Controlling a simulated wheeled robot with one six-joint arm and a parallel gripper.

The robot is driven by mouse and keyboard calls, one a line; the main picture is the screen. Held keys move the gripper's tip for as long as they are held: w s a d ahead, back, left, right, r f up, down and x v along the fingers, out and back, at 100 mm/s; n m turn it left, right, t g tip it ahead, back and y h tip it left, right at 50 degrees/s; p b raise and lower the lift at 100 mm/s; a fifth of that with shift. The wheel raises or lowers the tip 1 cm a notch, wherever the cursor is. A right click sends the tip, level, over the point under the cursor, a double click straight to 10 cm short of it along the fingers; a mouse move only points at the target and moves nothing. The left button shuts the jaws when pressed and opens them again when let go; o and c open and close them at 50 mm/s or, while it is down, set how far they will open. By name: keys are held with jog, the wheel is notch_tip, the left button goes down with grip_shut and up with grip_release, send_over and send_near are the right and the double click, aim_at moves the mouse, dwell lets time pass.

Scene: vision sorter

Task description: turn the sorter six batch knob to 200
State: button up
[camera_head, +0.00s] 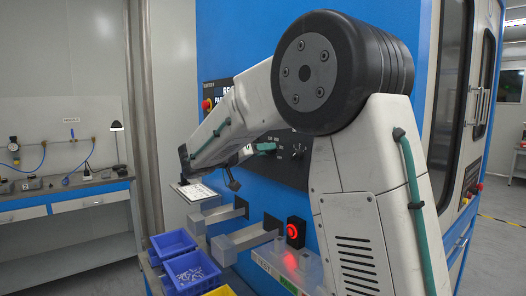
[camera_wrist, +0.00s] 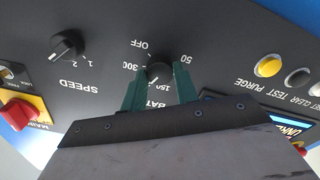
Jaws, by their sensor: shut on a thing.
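The batch knob (camera_wrist: 159,73) is a round black knob on a dark panel, seen upside down in the wrist view. Around it I read OFF, 50, 150 and 300; the label below begins BAT and is partly covered. My gripper (camera_wrist: 160,76) has its two green fingers on either side of the knob, shut on it. A pale mark shows low on the knob, but I cannot tell exactly which number it points at. No 200 mark is visible. In the head view my gripper (camera_head: 265,148) is at the dark panel, and the knob is hidden there.
The black speed knob (camera_wrist: 67,44) stands to the left of the batch knob. A red switch (camera_wrist: 19,112) is at the far left.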

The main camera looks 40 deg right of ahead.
jog(key=o, duration=1)
jog(key=shift+c, duration=0.2)
jog(key=a, duration=0.8)
jog(key=shift+s, duration=0.15)
jog(key=shift+d+f, duration=0.1)
jog(key=s+a+f+n+g+y, duration=0.2)
jog(key=s+f+n+y, duration=0.65)
jog(key=s+f, duration=0.4)
jog(key=s+a+f+n+t+y, duration=0.1)
jog(key=s+a+y, duration=0.3)
jog(key=s, duration=0.7)
jog(key=s+a+f+n+t+y, duration=0.1)
jog(key=s+a+y, duration=0.4)
jog(key=s, duration=0.6)
notch_tip(320, 180, down, 2)
jog(key=shift+f+n+t, duration=0.25)
jog(key=shift+n+t, duration=0.15)
jog(key=shift+n, duration=0.15)
